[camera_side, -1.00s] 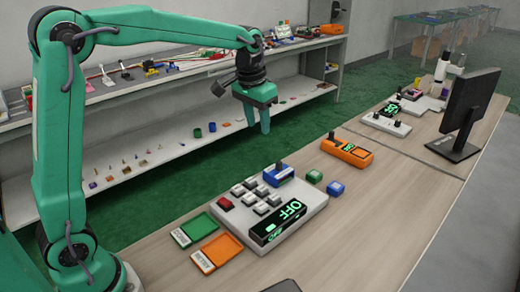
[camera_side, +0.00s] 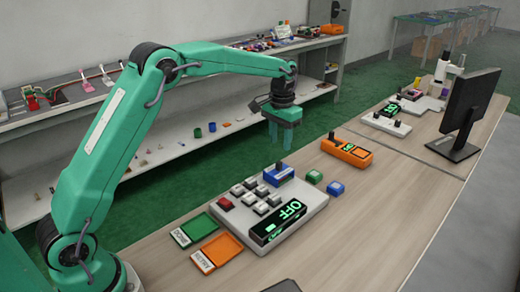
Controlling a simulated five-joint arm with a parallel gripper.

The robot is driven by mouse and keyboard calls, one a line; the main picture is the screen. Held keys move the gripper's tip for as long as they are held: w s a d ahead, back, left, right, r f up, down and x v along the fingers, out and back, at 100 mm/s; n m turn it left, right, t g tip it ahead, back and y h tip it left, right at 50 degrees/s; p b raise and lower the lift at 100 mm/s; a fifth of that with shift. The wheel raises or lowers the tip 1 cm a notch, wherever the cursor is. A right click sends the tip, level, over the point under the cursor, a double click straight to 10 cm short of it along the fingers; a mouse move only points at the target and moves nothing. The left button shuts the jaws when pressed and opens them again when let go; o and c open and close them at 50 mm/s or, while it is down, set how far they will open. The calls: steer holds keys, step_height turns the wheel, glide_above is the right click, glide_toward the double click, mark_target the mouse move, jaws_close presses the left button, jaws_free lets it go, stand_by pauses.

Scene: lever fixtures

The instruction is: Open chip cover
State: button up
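A light grey device (camera_side: 300,222) with a dark display reading OFF in green stands on the near wooden table. A blue block (camera_side: 284,178) with a short black lever standing up on it sits at the device's back edge. I cannot tell which part is the chip cover; no part is labelled so at this size. My gripper (camera_side: 281,148) points down with its fingers apart and empty. In the picture it hangs just above the blue block's lever, apart from it.
Green (camera_side: 192,231) and orange (camera_side: 220,250) trays lie left of the device. A green block (camera_side: 314,176), a blue block (camera_side: 336,188) and an orange handheld device (camera_side: 347,152) lie to its right. A monitor (camera_side: 467,112) stands farther right. The table front is mostly clear.

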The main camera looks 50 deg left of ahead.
mark_target(279, 162)
steer(key=shift+f, duration=3.9)
jaws_close()
